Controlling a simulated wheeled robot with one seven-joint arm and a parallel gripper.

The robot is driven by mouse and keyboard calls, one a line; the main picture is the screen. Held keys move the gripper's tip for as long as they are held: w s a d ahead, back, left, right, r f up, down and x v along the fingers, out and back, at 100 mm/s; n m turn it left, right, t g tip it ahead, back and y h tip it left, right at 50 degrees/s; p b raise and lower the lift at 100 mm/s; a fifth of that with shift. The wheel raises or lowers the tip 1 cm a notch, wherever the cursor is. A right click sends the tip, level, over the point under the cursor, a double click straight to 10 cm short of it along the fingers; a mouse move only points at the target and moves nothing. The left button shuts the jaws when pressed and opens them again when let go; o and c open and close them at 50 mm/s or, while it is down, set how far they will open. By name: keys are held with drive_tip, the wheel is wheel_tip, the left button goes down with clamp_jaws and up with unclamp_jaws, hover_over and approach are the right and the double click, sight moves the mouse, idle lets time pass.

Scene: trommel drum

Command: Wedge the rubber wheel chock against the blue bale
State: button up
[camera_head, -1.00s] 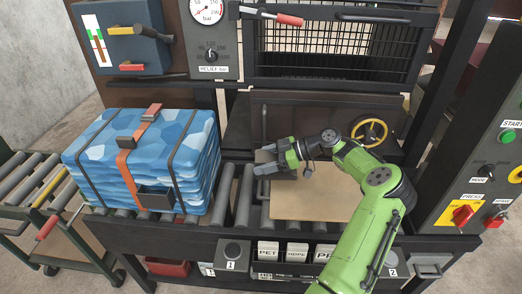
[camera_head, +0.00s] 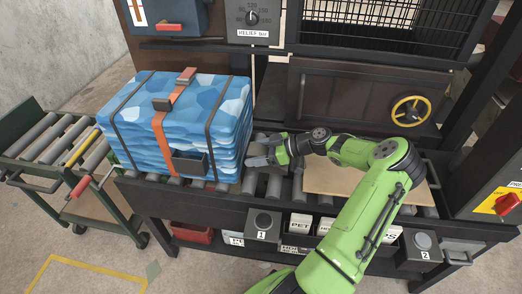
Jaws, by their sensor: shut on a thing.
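The blue bale (camera_head: 135,112) sits on the roller conveyor at the left, bound with dark straps and one orange strap. A dark, box-like piece (camera_head: 190,164) shows low on its front face. My gripper (camera_head: 258,155) is low over the rollers at the bale's right side, fingers pointing left towards it. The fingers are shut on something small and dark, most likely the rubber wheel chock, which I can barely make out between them. The fingertips are very close to the bale's lower right edge; I cannot tell whether anything touches it.
A tan board (camera_head: 325,180) lies on the conveyor under my arm. Button boxes 1 (camera_head: 263,226) and 2 (camera_head: 421,243) hang on the front rail. A roller cart (camera_head: 55,145) stands at the left. A dark panel with a yellow handwheel (camera_head: 410,111) rises behind.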

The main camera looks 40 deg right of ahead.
drive_tip(key=f+b, duration=0.2)
drive_tip(key=f, duration=0.1)
drive_tip(key=f+b, duration=0.1)
drive_tip(key=shift+w+a+f, duration=0.25)
drive_tip(key=shift+w+f, duration=0.1)
drive_tip(key=shift+f, duration=0.05)
drive_tip(key=shift+f+b, duration=0.45)
drive_tip(key=shift+b, duration=0.15)
drive_tip(key=shift+f+b, duration=0.4)
drive_tip(key=shift+b, duration=0.1)
drive_tip(key=o, duration=1.4)
drive_tip(key=shift+o, duration=0.2)
drive_tip(key=p, duration=0.3)
approach(238, 147)
drive_tip(key=x, duration=0.5)
drive_tip(key=shift+d+f, duration=0.15)
drive_tip(key=shift+d, duration=0.05)
drive_tip(key=shift+f, duration=0.1)
